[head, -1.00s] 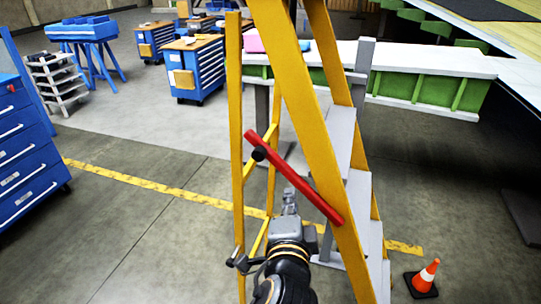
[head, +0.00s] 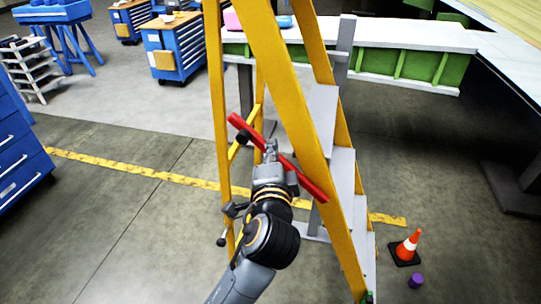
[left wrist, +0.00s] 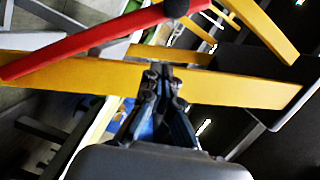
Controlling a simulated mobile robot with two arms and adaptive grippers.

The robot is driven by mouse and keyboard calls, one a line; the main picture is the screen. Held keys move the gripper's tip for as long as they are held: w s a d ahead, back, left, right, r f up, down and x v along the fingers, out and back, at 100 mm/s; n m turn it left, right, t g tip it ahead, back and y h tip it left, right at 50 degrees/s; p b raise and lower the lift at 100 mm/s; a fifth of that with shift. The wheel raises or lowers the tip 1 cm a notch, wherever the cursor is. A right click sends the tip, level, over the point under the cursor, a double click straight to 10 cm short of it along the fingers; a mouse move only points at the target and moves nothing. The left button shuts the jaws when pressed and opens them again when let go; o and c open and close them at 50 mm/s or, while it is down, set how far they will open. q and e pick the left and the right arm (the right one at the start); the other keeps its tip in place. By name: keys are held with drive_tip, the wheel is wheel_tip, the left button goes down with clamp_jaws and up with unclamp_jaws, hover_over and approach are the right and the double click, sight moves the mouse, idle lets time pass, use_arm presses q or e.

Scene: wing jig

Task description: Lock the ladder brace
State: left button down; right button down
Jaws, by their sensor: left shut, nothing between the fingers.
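The yellow stepladder (head: 282,95) stands open in the middle of the head view, with grey steps on its right side. The red ladder brace (head: 312,186) slants down to the right between its yellow rails, with a black knob (head: 243,136) near its upper left end. The brace also shows in the left wrist view (left wrist: 85,40), above a yellow rail (left wrist: 240,90). My left gripper (head: 271,147) is shut and empty, just under the middle of the brace; I cannot tell whether it touches it. Its closed fingers show in the left wrist view (left wrist: 163,75). My right gripper is not in view.
An orange cone (head: 408,246) and a purple cylinder (head: 416,281) are on the floor right of the ladder. A long bench with green sides (head: 415,74) is behind it. Blue drawer cabinets (head: 18,150) stand at left. The floor left of the ladder is clear.

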use_arm(q)
drive_tip(key=w, duration=0.1)
drive_tip(key=w+a+p, duration=0.1)
drive_tip(key=w, duration=0.1)
drive_tip(key=w+a+p, duration=0.1)
drive_tip(key=shift+w+a+f, duration=0.1)
drive_tip(key=shift+w+f, duration=0.05)
drive_tip(key=shift+f, duration=0.2)
drive_tip(key=shift+w+a+f+p, duration=0.15)
drive_tip(key=shift+a+p, duration=0.15)
drive_tip(key=shift+a, duration=0.4)
drive_tip(key=shift+d+f, duration=0.1)
drive_tip(key=shift+d, duration=0.05)
